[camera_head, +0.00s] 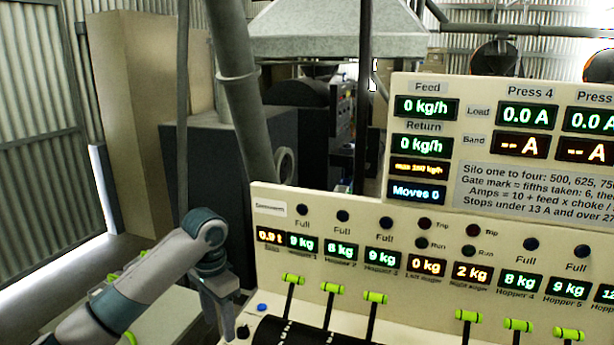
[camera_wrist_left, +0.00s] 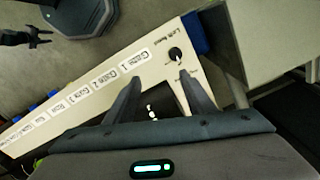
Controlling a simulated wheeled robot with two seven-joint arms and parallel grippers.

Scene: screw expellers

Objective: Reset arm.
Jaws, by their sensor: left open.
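My left gripper (camera_head: 222,318) hangs at the left end of the cream control panel (camera_head: 330,235), its fingers pointing down. In the left wrist view its two dark fingers (camera_wrist_left: 163,88) are apart, with nothing seen held between them. A black knob (camera_head: 243,332) sits just right of the gripper in the head view. The knob also shows beyond the fingertips in the left wrist view (camera_wrist_left: 175,53), on the labelled panel surface (camera_wrist_left: 95,88). I cannot tell whether the gripper touches the panel. My right gripper is not seen.
Several levers with lime-green handles (camera_head: 375,297) stand along the panel's front. A blue button (camera_head: 262,307) is near its left end. A taller display board (camera_head: 425,125) rises behind at right. A grey slanted pipe (camera_head: 240,90) stands behind the panel. Open floor (camera_head: 75,265) lies at left.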

